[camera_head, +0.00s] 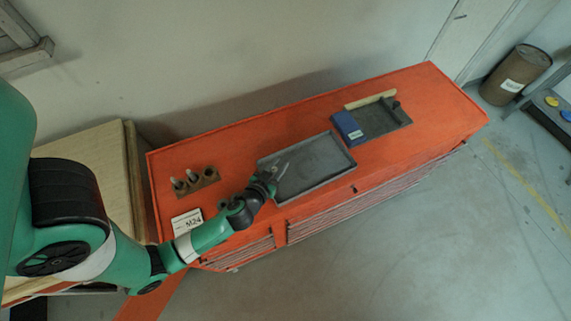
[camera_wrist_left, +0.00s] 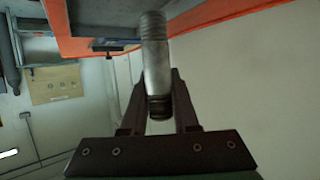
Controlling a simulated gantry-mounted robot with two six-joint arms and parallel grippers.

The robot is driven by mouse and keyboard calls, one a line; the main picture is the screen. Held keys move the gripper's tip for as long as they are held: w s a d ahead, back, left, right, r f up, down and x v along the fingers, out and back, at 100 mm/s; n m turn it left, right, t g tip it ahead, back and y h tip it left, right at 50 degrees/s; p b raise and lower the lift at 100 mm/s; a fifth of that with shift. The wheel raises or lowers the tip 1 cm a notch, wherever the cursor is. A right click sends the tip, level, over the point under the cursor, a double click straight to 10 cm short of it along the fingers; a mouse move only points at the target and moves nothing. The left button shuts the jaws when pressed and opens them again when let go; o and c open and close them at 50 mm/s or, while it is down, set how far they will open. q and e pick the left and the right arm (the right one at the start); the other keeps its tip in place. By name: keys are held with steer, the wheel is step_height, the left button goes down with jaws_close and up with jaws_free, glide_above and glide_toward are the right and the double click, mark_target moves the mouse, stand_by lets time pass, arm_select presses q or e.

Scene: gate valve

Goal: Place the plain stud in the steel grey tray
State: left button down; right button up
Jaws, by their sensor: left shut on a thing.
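The steel grey tray (camera_head: 318,160) lies on the orange cabinet top, a shallow rectangle with a raised rim and an empty-looking floor. My left gripper (camera_head: 270,178) is at the tray's left end, shut on the plain stud (camera_head: 283,171). The stud also shows in the left wrist view (camera_wrist_left: 155,62) as a grey rod with threaded ends, gripped near one end between both fingers (camera_wrist_left: 157,82). Its free end points away from the gripper, towards the tray side. Whether it touches the tray is unclear. My right gripper is out of view.
A brown block (camera_head: 197,184) holds upright studs at the left, with a white M24 label (camera_head: 187,221) nearby. A darker tray (camera_head: 385,121) with a blue box (camera_head: 348,127) and a pale bar (camera_head: 370,101) stands to the right. The cabinet's far right top (camera_head: 440,95) is clear.

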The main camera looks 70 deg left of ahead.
arm_select(q)
steer(key=w+a+f, duration=0.1)
steer(key=f, duration=0.1)
steer(key=w+a+f+b, duration=0.1)
steer(key=f, duration=0.1)
steer(key=w+a+f+b, duration=0.1)
steer(key=a+f, duration=0.1)
steer(key=shift+w, duration=0.2)
steer(key=shift+w+a+f+b, duration=0.1)
steer(key=shift+f+b, duration=0.95)
steer(key=shift+f, duration=0.5)
steer(key=shift+f, duration=0.2)
steer(key=c, duration=0.7)
jaws_free()
steer(key=shift+r, duration=0.1)
